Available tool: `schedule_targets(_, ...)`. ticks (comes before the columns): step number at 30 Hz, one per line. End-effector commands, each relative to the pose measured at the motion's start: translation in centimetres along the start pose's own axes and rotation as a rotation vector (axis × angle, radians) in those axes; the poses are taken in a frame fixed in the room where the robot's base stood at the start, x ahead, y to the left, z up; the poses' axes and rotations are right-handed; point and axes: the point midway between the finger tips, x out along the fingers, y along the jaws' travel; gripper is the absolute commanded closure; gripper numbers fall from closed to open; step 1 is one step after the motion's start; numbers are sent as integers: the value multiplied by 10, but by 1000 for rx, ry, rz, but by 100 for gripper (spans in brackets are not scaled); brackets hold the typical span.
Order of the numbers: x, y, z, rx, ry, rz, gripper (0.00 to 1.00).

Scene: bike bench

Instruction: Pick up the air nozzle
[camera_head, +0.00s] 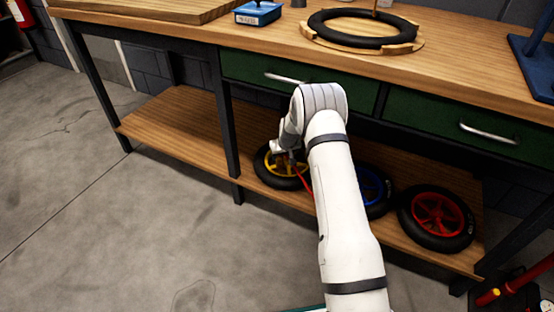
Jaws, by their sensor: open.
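My arm reaches down in front of the bench, with its wrist bent toward the lower shelf. My gripper (291,160) is small in view, open, and over the yellow-rimmed wheel on that shelf. A thin red piece (304,178) shows just below the gripper, beside my forearm. I cannot tell whether it belongs to the air nozzle or whether it touches the gripper. No air nozzle can be made out clearly, and my arm hides part of the shelf.
The wooden lower shelf (180,120) holds a yellow-rimmed wheel (265,168), a partly hidden blue-rimmed wheel (375,188) and a red-rimmed wheel (437,217). Above are green drawers with handles (487,134). A tyre (365,42) and blue box (258,14) sit on the benchtop. The left floor is clear.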

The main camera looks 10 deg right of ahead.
Motion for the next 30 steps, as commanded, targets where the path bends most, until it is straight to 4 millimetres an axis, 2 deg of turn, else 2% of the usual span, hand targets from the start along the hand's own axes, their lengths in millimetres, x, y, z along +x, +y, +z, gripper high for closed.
schedule_targets(15, 68, -3, 0, 0, -1, 0, 47)
schedule_targets(18, 76, -3, -1, -1, -1, -1, 47)
schedule_targets(26, 77, -4, -3, -1, -1, -1, 47)
schedule_targets(30, 77, -4, -2, -2, -1, -1, 56)
